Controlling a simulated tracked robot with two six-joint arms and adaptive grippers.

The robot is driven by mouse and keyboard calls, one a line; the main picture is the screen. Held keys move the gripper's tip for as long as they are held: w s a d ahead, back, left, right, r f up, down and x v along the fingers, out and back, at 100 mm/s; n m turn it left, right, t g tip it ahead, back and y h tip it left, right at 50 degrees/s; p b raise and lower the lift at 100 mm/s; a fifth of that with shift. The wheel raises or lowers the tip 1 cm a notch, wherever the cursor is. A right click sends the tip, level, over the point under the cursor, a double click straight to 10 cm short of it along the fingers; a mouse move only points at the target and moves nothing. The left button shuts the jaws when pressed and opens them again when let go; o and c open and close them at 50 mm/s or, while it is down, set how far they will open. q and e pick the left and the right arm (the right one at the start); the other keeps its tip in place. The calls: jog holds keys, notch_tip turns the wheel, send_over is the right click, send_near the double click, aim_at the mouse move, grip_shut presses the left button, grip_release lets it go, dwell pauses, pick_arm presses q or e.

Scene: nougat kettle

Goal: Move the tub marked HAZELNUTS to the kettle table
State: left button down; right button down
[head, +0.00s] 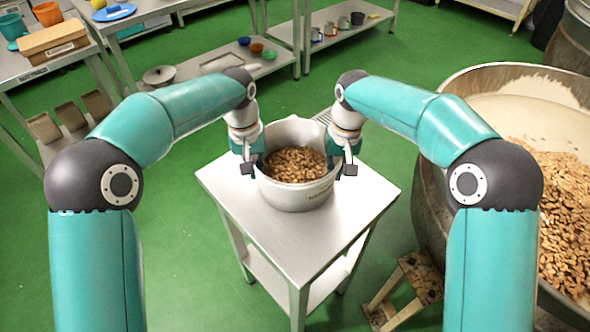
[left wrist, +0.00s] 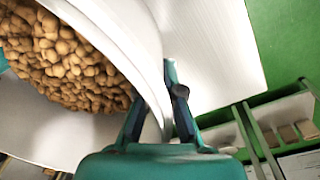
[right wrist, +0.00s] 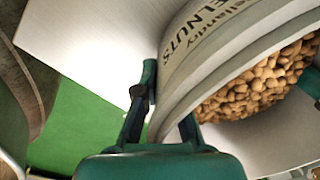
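The pale metal tub (head: 299,195) full of brown nuts stands on or just above a small steel table (head: 290,245); any gap beneath is hard to judge. Its label, ending "ELNUTS", shows in the right wrist view (right wrist: 205,45). My left gripper (head: 246,168) is at the tub's left rim, fingers either side of the wall and closed in on it; the left wrist view shows this wall (left wrist: 135,45). My right gripper (head: 347,168) holds the right rim likewise, one finger outside and the other partly hidden inside.
A large kettle (head: 428,215) with pale mass and nuts stands close at the right. A wooden step stool (head: 405,290) is between it and the table. Shelved benches with a box (head: 52,40), cups and bowls stand at the back and left. Green floor is open to the left.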

aim_at(254, 157)
pick_arm(q)
jog(key=shift+r, duration=0.1)
pick_arm(e)
jog(key=shift+r, duration=0.1)
dwell(0.5)
